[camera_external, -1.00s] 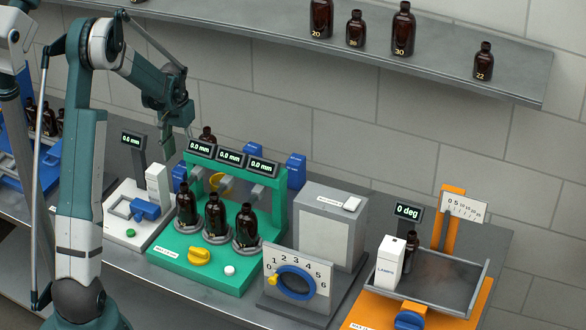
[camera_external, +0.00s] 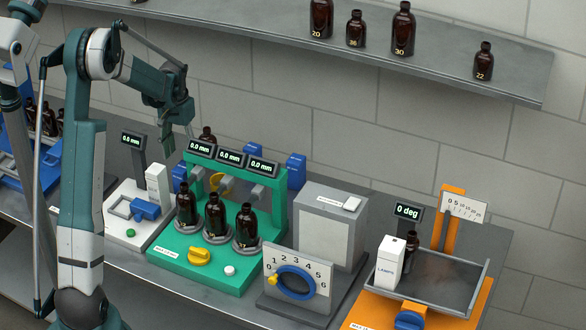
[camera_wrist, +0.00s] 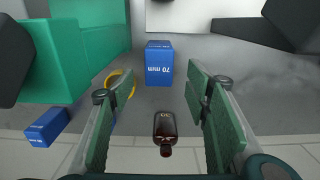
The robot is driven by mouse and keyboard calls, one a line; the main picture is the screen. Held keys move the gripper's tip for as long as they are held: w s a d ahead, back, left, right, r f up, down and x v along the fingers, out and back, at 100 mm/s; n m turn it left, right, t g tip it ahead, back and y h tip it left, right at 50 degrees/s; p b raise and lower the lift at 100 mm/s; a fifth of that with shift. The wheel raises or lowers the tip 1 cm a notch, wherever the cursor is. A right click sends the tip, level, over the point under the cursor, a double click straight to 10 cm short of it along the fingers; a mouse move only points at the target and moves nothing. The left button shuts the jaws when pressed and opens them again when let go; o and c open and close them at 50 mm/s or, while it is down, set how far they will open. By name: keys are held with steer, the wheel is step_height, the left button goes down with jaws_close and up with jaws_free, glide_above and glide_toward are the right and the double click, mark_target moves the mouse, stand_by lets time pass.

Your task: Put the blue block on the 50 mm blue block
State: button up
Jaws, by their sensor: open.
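In the wrist view, a blue block marked 70 mm (camera_wrist: 159,62) stands on the grey bench, ahead of and between my open fingers. A smaller blue block (camera_wrist: 48,126) lies at the lower left; its label is too small to read surely. In the external view, blue blocks show behind the green station: one at its right (camera_external: 297,170), one at the back (camera_external: 253,150) and one at its left (camera_external: 180,177). I cannot tell which is 50 mm there. My gripper (camera_external: 178,138) is above the bench behind the green station; in the wrist view (camera_wrist: 160,115) it is open and empty.
A brown bottle (camera_wrist: 165,130) stands between my fingers in the wrist view, near the wall. A yellow ring (camera_wrist: 122,88) is near the left finger. The green station (camera_external: 200,265) holds several bottles. A grey box (camera_external: 325,225) stands right of it.

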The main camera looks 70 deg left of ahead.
mark_target(185, 166)
steer(key=shift+r, duration=0.15)
stand_by(0.4)
steer(key=shift+f, duration=1.3)
steer(key=shift+f, duration=0.1)
steer(key=shift+d+f, duration=0.1)
steer(key=shift+f, duration=2.45)
steer(key=c, duration=1.2)
steer(key=shift+r, duration=0.15)
